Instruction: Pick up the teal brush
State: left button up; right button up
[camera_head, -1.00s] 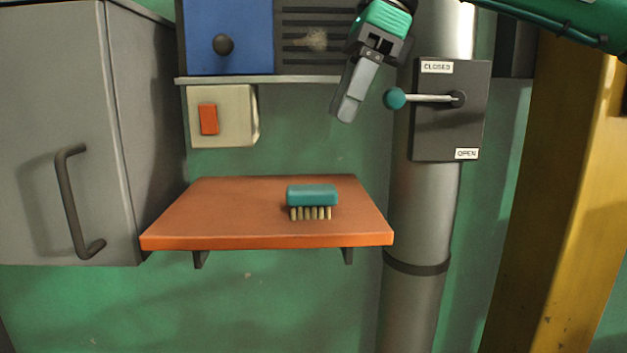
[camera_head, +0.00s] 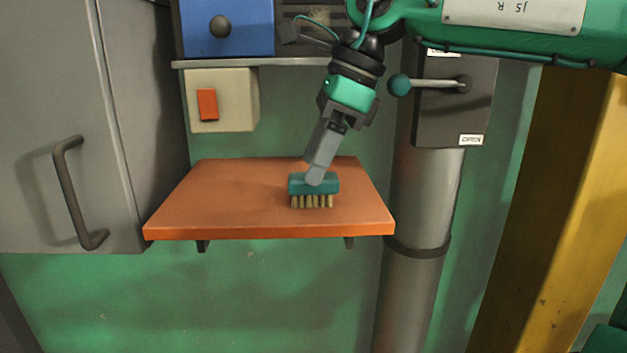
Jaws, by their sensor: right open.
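The teal brush (camera_head: 329,188) rests bristles down on the orange shelf (camera_head: 225,205), right of the shelf's middle. Its pale bristles face me. My right gripper (camera_head: 315,180) reaches down from the upper right, and its fingertips overlap the top of the brush in the picture. It is open; one finger largely hides the other, so I cannot tell whether the fingers straddle the brush or touch it. My left gripper is not in view.
A grey cabinet (camera_head: 50,200) with a dark handle stands at the left. A switch box (camera_head: 235,100) with an orange rocker hangs above the shelf. A lever panel (camera_head: 440,120) on the grey column (camera_head: 420,200) sits close to my right arm. A yellow beam (camera_head: 530,230) stands farther right.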

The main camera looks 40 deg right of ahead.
jog(key=p+x, duration=0.1)
jog(key=x, duration=0.2)
jog(key=shift+w+a+f, duration=0.1)
jog(key=shift+f, duration=0.05)
jog(key=shift+w+f, duration=0.1)
jog(key=shift+f, duration=0.1)
jog(key=shift+r, duration=0.1)
jog(key=c, duration=0.7)
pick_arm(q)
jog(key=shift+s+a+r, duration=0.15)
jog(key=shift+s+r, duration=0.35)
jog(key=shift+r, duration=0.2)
pick_arm(e)
jog(key=c, duration=0.4)
notch_tip(320, 180, up, 9)
jog(key=b, duration=0.3)
jog(key=shift+b, duration=0.35)
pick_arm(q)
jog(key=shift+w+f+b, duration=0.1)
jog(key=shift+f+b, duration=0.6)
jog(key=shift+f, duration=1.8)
pick_arm(e)
jog(key=shift+r, duration=5.5)
